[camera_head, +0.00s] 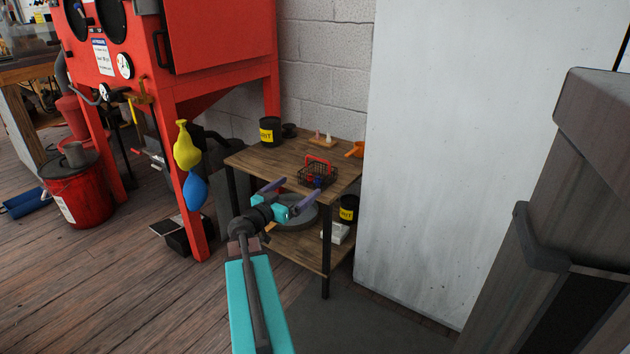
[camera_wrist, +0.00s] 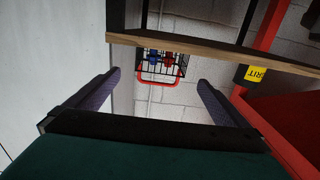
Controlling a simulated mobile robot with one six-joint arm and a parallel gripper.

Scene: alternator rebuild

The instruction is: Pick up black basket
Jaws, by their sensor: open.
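The black basket (camera_head: 316,178) is a small wire basket with a red handle, standing on the wooden table top (camera_head: 262,162) near its front right edge. Small red and blue items sit inside it. In the wrist view the basket (camera_wrist: 178,66) appears upside down between the fingers, beyond the table's edge (camera_wrist: 215,50). My gripper (camera_head: 287,192) is open and empty, in front of the table. Its two purple fingers also show in the wrist view (camera_wrist: 158,92), spread apart and clear of the basket.
A black grit can (camera_head: 270,131), a small board with bottles (camera_head: 322,139) and an orange item (camera_head: 355,150) share the table top. The lower shelf (camera_head: 285,243) holds a round grey disc and another can. A red cabinet (camera_head: 215,40) stands left; a white panel (camera_head: 440,150) stands right.

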